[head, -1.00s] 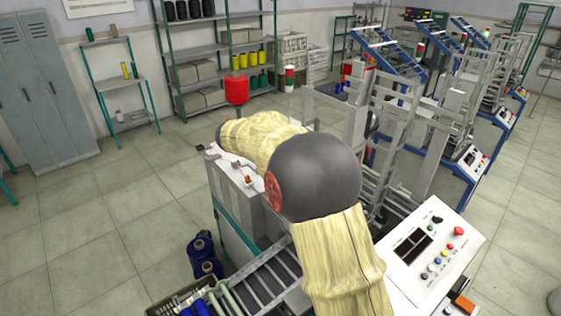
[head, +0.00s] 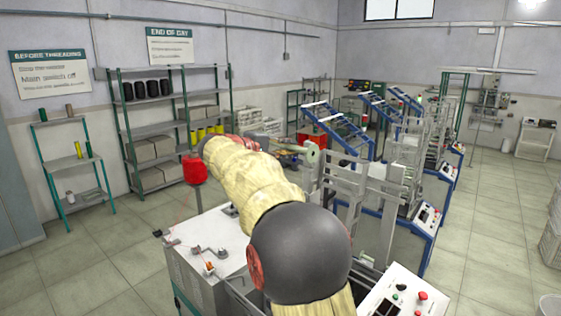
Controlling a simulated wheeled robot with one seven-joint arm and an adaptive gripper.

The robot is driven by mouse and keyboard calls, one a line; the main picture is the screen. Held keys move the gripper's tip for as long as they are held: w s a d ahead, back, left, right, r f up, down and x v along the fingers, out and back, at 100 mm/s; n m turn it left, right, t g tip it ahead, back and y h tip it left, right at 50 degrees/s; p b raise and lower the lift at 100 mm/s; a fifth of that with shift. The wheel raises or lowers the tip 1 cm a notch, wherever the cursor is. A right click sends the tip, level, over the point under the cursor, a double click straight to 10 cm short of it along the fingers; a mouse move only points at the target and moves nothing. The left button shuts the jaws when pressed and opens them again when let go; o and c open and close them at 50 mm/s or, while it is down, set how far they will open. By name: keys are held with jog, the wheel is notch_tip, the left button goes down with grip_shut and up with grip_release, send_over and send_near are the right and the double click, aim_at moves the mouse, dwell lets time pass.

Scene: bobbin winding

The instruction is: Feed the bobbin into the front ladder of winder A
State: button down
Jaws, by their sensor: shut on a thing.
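My gripper (head: 290,154) is beyond the end of my sleeved arm, at about mid-picture, small and partly hidden by the arm. It is shut on a pale green bobbin (head: 313,154), which it holds up in the air. The bobbin is beside the grey upright frame (head: 358,190) of the nearest machine, which looks like winder A; no label on it is readable. I cannot tell whether the bobbin touches the frame. The front ladder is largely hidden behind my arm.
A white-topped cabinet (head: 215,243) with small thread guides stands left of my arm, with a red package (head: 195,168) above it. A control panel (head: 403,292) is at lower right. More blue-framed winders (head: 338,128) stand behind.

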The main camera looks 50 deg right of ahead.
notch_tip(320, 180, down, 6)
jog(key=b, duration=0.3)
jog(key=shift+d+f+b, duration=0.2)
jog(key=shift+d+b, duration=0.05)
jog(key=shift+b, duration=0.05)
jog(key=shift+s+a, duration=0.1)
jog(key=shift+s, duration=0.05)
dwell(0.4)
jog(key=shift+b, duration=0.3)
notch_tip(320, 180, down, 6)
jog(key=b, duration=0.5)
jog(key=shift+d, duration=0.2)
notch_tip(320, 180, down, 6)
jog(key=b, duration=0.5)
jog(key=shift+d+b, duration=0.2)
jog(key=shift+b, duration=0.2)
jog(key=shift+d+f+b, duration=0.15)
jog(key=shift+f+b, duration=2.45)
jog(key=shift+f, duration=0.35)
